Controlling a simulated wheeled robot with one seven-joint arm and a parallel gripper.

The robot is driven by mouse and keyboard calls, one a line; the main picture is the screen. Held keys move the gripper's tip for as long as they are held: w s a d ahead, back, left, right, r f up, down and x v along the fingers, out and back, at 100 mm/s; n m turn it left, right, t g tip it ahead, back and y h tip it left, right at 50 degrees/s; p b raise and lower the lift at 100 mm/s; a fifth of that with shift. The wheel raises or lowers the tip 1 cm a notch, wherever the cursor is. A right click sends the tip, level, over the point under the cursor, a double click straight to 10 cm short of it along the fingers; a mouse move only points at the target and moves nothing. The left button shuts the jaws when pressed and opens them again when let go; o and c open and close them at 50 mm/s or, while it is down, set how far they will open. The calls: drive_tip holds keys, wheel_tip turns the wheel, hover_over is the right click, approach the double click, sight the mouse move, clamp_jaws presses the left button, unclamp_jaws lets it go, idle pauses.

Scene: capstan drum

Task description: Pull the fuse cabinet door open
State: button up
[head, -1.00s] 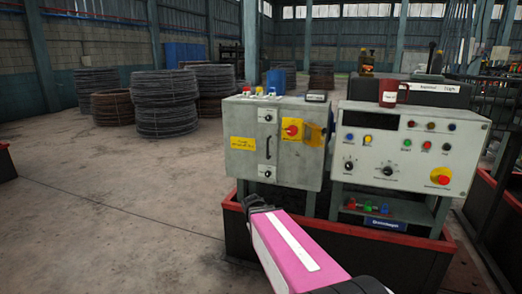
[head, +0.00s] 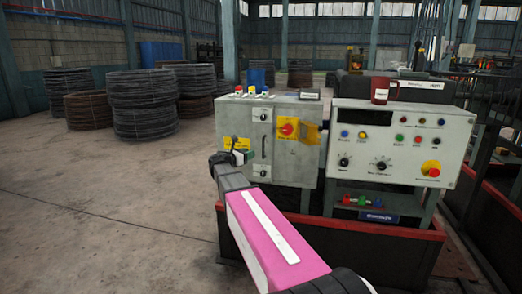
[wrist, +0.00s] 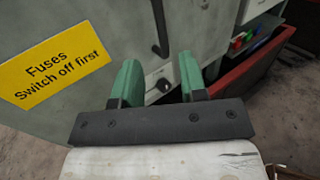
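The grey fuse cabinet (head: 297,165) stands left of a control panel in the head view. Its door looks shut, with a black vertical handle (head: 263,148) and round fittings above and below it. In the wrist view the handle (wrist: 159,28) shows its lower end beyond my fingers, and a yellow "Fuses Switch off first" label (wrist: 52,68) is at left. My gripper (wrist: 158,66) has its two green fingers apart, with a small lock fitting (wrist: 158,82) visible through the gap. It appears empty, in front of the door and below the handle. In the head view my gripper (head: 222,159) partly covers the label.
A red-and-yellow rotary switch (head: 287,129) sits right of the handle. The control panel (head: 400,148) adjoins on the right. A red-rimmed base (head: 400,235) runs below both. Open concrete floor (head: 110,200) lies to the left, with wire coils behind.

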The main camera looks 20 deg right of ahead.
sight(263, 156)
drive_tip(key=x, duration=1)
drive_tip(key=shift+s, duration=0.1)
clamp_jaws()
